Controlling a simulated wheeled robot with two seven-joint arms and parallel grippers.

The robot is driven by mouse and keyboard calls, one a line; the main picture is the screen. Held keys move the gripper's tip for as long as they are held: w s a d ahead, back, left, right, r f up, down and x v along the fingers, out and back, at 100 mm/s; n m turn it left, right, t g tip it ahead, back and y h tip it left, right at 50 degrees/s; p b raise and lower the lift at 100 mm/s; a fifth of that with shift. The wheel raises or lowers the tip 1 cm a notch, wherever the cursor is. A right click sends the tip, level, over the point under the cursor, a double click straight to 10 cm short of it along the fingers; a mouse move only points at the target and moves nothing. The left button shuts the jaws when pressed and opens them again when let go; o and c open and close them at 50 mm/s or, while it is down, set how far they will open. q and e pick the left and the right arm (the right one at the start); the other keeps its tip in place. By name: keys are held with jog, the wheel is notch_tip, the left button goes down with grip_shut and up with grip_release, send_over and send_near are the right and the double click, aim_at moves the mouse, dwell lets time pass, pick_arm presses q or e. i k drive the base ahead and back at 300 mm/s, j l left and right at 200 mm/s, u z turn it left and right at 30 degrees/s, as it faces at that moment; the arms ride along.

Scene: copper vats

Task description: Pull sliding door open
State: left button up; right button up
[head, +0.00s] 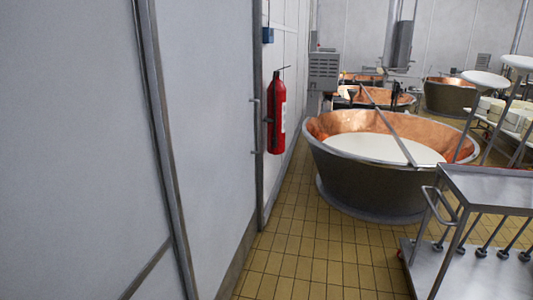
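A large pale grey panel (70,120), which looks like the sliding door, fills the left of the head view. A metal edge strip (163,140) runs down its right side, leaning in the picture. A second pale panel (210,120) continues to the right as far as a metal upright (259,150). A thin bar handle (254,125) shows by that upright. I cannot tell exactly which panel slides. No open gap shows between the panels. Neither of my grippers is in view.
A red fire extinguisher (277,115) hangs on the wall past the upright. A copper vat (350,175) of white liquid stands beyond, with more vats behind. A metal trolley (490,187) stands at right. The yellow tiled floor (300,250) is clear between wall and trolley.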

aim_at(199, 54)
jog(key=i+l, duration=0.2)
jog(key=i, duration=0.4)
jog(key=i+l+z, duration=0.1)
jog(key=i+l, duration=0.15)
jog(key=i, duration=0.4)
jog(key=i+l, duration=0.15)
jog(key=i, duration=0.45)
jog(key=i+l, duration=0.2)
jog(key=i, duration=0.25)
jog(key=i+l+z, duration=0.1)
jog(key=i+l, duration=0.15)
jog(key=i, duration=0.15)
jog(key=i+l, duration=0.15)
jog(key=i, duration=0.3)
jog(key=i+l+z, duration=0.1)
jog(key=i, duration=0.3)
jog(key=l, duration=0.1)
